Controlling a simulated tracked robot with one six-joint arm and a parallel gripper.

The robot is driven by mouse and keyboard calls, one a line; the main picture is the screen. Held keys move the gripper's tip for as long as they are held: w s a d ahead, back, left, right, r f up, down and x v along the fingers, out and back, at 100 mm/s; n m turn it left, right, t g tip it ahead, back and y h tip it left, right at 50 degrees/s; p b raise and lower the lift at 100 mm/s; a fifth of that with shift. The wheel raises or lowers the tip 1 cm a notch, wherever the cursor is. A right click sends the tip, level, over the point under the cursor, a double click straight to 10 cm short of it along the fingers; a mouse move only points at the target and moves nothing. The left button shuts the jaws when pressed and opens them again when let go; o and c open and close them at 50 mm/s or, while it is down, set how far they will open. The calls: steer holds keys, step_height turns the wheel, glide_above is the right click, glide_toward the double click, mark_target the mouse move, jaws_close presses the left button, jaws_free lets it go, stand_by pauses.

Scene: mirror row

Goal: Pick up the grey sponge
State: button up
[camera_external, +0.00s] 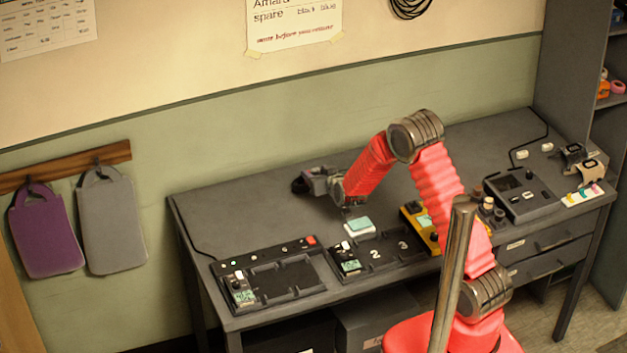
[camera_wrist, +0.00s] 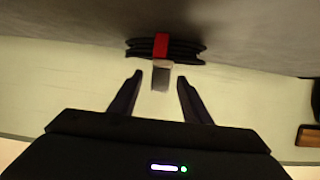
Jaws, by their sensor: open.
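My gripper (camera_external: 309,184) is open over the back left of the grey table, pointing left. In the wrist view its two dark fingers (camera_wrist: 159,82) stand apart. A small grey block (camera_wrist: 161,76), paler at one end, shows between and just beyond the fingertips. I cannot tell whether it is the grey sponge or part of the black coil behind it. The fingers do not visibly touch it. The black coil (camera_wrist: 190,47) has a red band (camera_wrist: 161,46) around its middle. Nothing else in the outside view is clearly a grey sponge.
Black trays (camera_external: 282,279) and small pale-green modules (camera_external: 358,226) stand along the table's front. A yellow device (camera_external: 411,221) and a dark box with a screen (camera_external: 520,195) stand to the right. A purple bag (camera_external: 45,232) and a grey bag (camera_external: 112,225) hang on the left wall.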

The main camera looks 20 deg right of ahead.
mark_target(315, 169)
steer(key=shift+w+f, duration=0.2)
steer(key=shift+w, duration=0.35)
steer(key=shift+c, duration=0.5)
jaws_close()
step_height(315, 169, up, 10)
stand_by(0.7)
stand_by(0.4)
